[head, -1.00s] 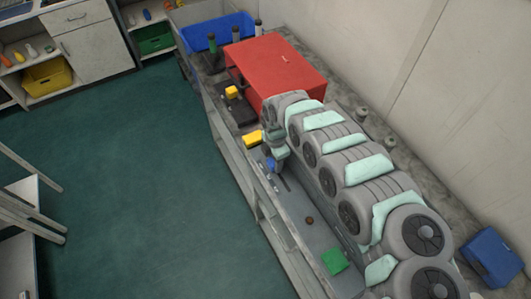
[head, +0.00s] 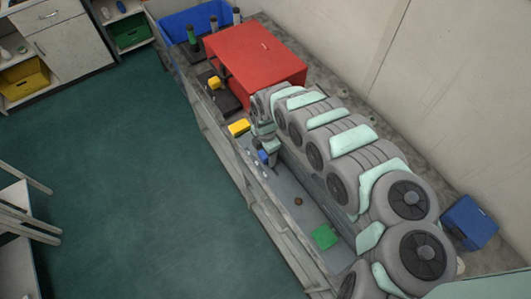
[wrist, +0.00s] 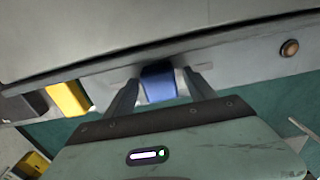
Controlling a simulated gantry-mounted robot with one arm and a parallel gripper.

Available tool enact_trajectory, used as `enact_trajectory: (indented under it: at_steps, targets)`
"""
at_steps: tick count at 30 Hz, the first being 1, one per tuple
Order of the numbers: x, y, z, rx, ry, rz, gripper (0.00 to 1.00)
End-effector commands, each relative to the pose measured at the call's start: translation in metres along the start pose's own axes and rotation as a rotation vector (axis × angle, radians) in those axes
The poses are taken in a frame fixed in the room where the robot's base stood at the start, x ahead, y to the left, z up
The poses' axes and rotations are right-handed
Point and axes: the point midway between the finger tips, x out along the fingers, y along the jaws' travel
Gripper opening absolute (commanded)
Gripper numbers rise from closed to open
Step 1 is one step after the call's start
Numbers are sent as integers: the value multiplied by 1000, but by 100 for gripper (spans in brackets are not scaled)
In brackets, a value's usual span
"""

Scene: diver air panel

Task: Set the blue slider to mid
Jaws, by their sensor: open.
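The blue slider (head: 263,156) is a small blue knob on the grey panel (head: 282,186) along the bench front. In the wrist view the blue slider (wrist: 158,88) shows between the two dark fingers of my gripper (wrist: 160,79). One finger stands on each side of it, and the fingers are open. Whether either finger touches the knob cannot be told. In the head view my gripper (head: 266,146) is at the knob and partly hides it. The slider's exact position along its track is not clear.
A yellow block (head: 239,128) sits left of the slider, and a brown round knob (head: 298,201) and a green square (head: 323,237) sit to its right. A red box (head: 255,55) and a blue bin (head: 195,22) stand farther back. The floor in front is clear.

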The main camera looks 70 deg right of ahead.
Motion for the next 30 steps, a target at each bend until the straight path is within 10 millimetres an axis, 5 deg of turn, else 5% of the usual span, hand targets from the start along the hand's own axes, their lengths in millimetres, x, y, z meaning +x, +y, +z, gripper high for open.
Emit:
enact_trajectory:
  at_steps: [10,24,30]
  targets:
    - [-12,1,2,-1,-3,2,64]
    - [-89,1,3,1,-5,3,64]
    - [-106,0,1,0,-1,0,64]
